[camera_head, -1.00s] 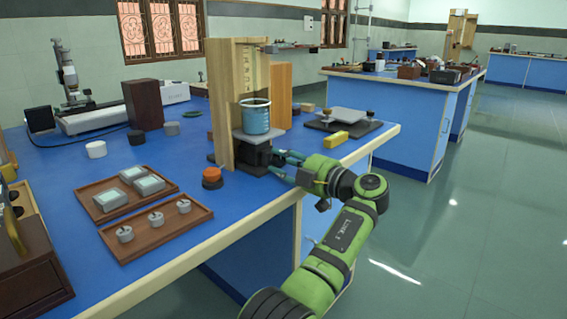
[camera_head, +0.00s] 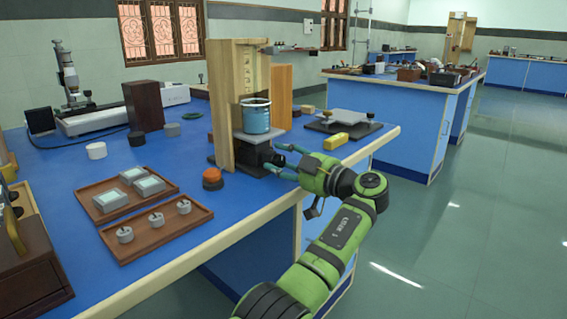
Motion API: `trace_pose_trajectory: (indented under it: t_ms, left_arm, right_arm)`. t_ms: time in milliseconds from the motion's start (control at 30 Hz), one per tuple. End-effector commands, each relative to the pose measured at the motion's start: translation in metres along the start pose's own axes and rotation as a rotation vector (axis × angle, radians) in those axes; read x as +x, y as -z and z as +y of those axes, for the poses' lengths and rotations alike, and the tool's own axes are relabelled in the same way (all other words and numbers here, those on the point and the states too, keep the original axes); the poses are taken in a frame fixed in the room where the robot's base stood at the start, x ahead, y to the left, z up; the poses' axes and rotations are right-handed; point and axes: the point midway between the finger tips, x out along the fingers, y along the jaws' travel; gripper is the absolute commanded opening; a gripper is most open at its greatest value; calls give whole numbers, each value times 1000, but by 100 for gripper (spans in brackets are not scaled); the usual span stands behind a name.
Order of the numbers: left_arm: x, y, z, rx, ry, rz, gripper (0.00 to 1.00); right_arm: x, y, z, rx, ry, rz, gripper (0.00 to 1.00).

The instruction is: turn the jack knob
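The lab jack (camera_head: 258,138) stands on the blue bench, against the tall wooden stand (camera_head: 222,105). A blue beaker (camera_head: 256,117) rests on its top plate. The jack's dark body shows below the plate, and its dark knob (camera_head: 279,158) faces right, small and partly hidden by the fingers. My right gripper is out of view.
An orange and black round object (camera_head: 212,178) sits just left of the jack. A yellow block (camera_head: 335,139) and a low dark platform (camera_head: 343,125) lie to the right. Wooden trays (camera_head: 160,232) hold small weights. The bench's front edge runs below my gripper.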

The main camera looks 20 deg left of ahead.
Motion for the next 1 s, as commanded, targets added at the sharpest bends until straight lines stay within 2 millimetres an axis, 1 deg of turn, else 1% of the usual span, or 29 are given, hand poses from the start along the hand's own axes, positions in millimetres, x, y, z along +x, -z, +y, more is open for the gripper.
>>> trace_pose_trajectory:
  t_ms: [300, 433, 567, 700, 833, 1000]
  left_arm:
    - [-1, -3, 0, 3, 0, -4, 44]
    - [-10, -3, 0, 3, -3, -6, 44]
    - [-31, -3, 0, 3, -4, -7, 44]
    - [-63, -2, 0, 4, -3, -5, 44]
    - [-90, -2, 0, 4, -3, -5, 44]
    - [-111, 0, 0, 1, -2, -1, 44]
  right_arm:
    - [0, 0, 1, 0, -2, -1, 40]
    - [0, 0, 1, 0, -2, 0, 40]
    - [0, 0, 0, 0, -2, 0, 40]
    - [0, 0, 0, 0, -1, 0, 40]
    - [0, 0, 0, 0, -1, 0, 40]
    - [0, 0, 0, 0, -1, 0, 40]
